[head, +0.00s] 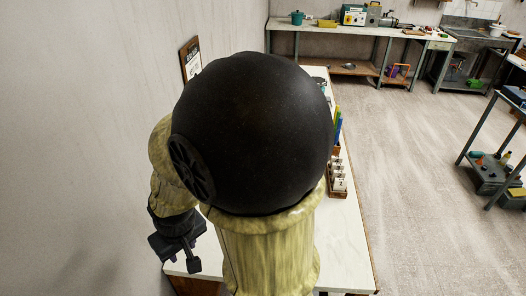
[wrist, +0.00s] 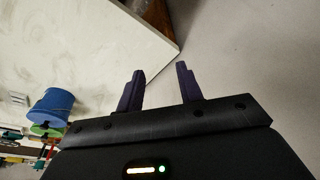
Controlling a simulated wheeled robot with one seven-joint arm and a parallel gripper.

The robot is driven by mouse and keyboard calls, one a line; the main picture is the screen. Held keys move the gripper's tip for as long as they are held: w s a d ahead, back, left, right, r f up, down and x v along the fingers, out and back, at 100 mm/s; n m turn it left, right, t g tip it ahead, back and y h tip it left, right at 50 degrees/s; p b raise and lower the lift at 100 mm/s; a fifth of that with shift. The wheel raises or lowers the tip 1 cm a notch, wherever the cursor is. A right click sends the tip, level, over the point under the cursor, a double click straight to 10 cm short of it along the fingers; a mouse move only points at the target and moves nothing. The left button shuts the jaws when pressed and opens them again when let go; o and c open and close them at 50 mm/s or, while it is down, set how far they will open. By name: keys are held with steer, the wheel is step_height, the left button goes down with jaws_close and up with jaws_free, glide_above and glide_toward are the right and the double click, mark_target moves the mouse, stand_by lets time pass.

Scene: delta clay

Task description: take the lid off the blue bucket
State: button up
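A blue round container (wrist: 50,108), bucket-like, shows at the left of the wrist view beside the white tabletop. A green round thing (wrist: 47,131) is against its lower side; I cannot tell whether a lid is on it. In the head view my dark arm joint covers much of the near table, and this blue container cannot be made out there. My gripper (wrist: 160,72) is open and empty, its two dark fingers apart, away from the container. In the head view my gripper (head: 191,262) hangs at the near table's left edge.
The near white table (head: 345,245) carries a rack of small bottles (head: 338,178). A back workbench (head: 345,33) holds a teal lidded pot (head: 297,19) and a yellow tray (head: 327,23). A shelf trolley (head: 490,170) stands at right. The floor between is clear.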

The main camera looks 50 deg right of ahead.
steer(key=shift+o, duration=1.4)
steer(key=shift+s, duration=0.25)
steer(key=w+d+r+m+h+p, duration=0.1)
steer(key=w+d+r+p, duration=0.15)
steer(key=w+d, duration=0.65)
steer(key=w+d+r+m+p, duration=0.15)
steer(key=w+d+r, duration=0.35)
steer(key=d, duration=0.7)
steer(key=d+r+m+t+h+p, duration=0.1)
steer(key=d+m+p, duration=0.1)
steer(key=d, duration=2.1)
steer(key=shift+r+m, duration=0.35)
steer(key=shift+r, duration=0.05)
steer(key=shift+s, duration=0.1)
steer(key=p+x, duration=0.2)
steer(key=x, duration=0.4)
steer(key=p+x, duration=0.2)
steer(key=x, duration=0.4)
steer(key=shift+w, duration=0.25)
steer(key=shift+t, duration=0.3)
